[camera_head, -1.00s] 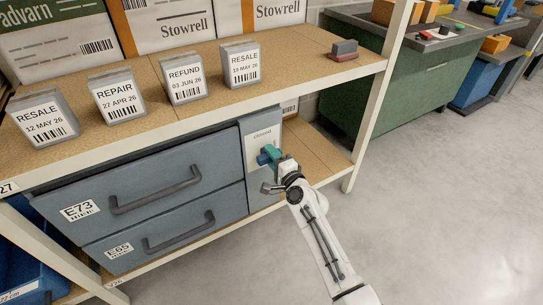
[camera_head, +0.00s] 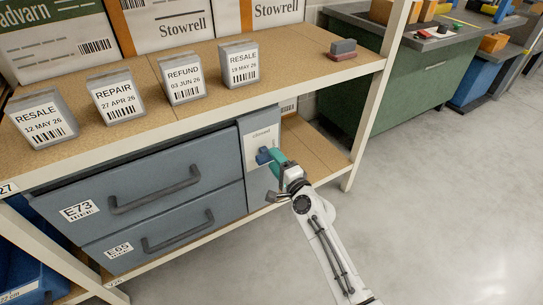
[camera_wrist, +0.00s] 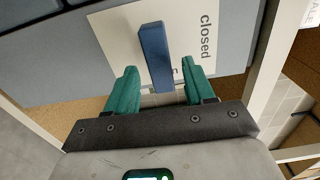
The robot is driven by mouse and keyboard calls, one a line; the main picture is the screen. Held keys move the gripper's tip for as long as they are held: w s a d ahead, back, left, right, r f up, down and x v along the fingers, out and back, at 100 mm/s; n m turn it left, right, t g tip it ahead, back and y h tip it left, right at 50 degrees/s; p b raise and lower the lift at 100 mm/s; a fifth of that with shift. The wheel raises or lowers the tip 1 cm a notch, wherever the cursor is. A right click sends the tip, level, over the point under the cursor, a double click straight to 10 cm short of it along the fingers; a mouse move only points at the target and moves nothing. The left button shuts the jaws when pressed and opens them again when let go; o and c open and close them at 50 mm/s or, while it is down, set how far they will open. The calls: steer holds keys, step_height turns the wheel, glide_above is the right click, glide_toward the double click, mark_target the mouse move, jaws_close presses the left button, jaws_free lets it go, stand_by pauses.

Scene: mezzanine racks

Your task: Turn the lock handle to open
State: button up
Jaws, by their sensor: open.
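The lock handle is a short blue bar, seen in the wrist view (camera_wrist: 154,50) and small in the head view (camera_head: 263,156). It stands out from a pale plate (camera_wrist: 115,35) marked "closed" on the grey-blue cabinet's right end. Another marking on the plate is mostly hidden. My gripper (camera_wrist: 158,66) is open, with a teal finger on either side of the handle's near end in the wrist view. Gaps show on both sides, and I see no contact. How deep the handle sits between the fingers is unclear. In the head view my gripper (camera_head: 275,159) is right in front of the plate.
Two drawers with bar handles, E73 (camera_head: 150,175) and E65 (camera_head: 165,230), lie left of the lock. A shelf (camera_head: 300,55) above holds several labelled blocks and a grey-and-red item (camera_head: 343,49). A rack post (camera_head: 370,115) stands to the right. Open floor (camera_head: 440,190) lies beyond it.

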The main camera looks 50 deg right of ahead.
steer(key=v, duration=0.7)
steer(key=shift+s, duration=0.3)
